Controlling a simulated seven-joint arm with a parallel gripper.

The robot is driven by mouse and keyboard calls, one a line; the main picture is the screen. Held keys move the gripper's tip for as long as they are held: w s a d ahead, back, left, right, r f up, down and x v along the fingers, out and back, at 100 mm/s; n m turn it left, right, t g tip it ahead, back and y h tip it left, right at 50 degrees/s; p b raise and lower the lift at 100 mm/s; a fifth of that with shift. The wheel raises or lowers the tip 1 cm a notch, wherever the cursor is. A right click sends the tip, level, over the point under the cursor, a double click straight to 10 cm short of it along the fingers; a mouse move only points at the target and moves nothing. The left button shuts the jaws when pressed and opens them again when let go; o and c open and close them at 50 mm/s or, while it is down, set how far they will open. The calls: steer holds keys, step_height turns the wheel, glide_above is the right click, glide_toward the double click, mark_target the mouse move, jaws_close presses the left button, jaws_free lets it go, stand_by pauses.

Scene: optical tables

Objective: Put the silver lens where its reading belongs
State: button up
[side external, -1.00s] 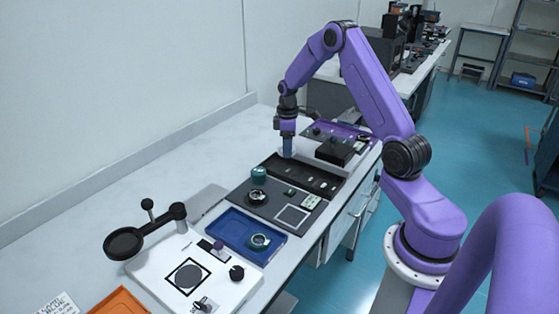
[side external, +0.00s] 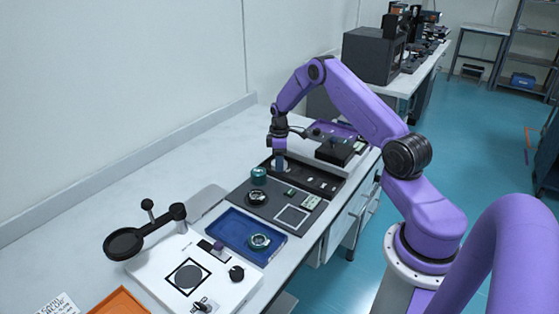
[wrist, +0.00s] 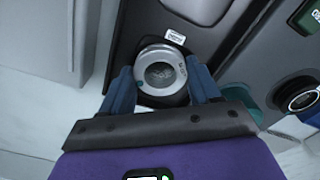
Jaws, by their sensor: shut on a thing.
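My gripper (side external: 280,167) is at the left end of a long black tray (side external: 318,184) on the table, low over it. In the wrist view its two blue fingers (wrist: 162,84) are shut on the round silver lens (wrist: 160,72), one on each side. The lens has a silver ring and a greyish centre. It lies over a dark slot of the black tray (wrist: 215,30), beside a small white label (wrist: 176,37). The label's text is too small to read. I cannot tell whether the lens touches the slot floor. The gripper hides the lens in the side view.
A dark instrument panel (side external: 270,210) with a teal knob (side external: 258,173) and a small display (side external: 311,202) lies in front of the tray. The table's left side is clear.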

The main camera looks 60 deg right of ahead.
steer(key=o, duration=1.1)
steer(key=shift+f, duration=0.15)
step_height(320, 180, up, 12)
steer(key=s+a+r+n, duration=0.1)
steer(key=s+a+r, duration=0.25)
steer(key=a, duration=0.55)
steer(key=s+a+r+n, duration=0.1)
steer(key=s+a+r, duration=0.25)
steer(key=a, duration=0.65)
steer(key=s+a+r+n, duration=0.1)
steer(key=s+a+r, duration=0.25)
steer(key=a, duration=0.55)
steer(key=s+a+n, duration=0.1)
steer(key=s, duration=0.8)
steer(key=s+a+n, duration=0.1)
steer(key=s, duration=0.8)
steer(key=s+a, duration=0.2)
steer(key=s, duration=0.6)
steer(key=shift+s+a+r+n, duration=0.1)
steer(key=shift+s+r+n, duration=0.3)
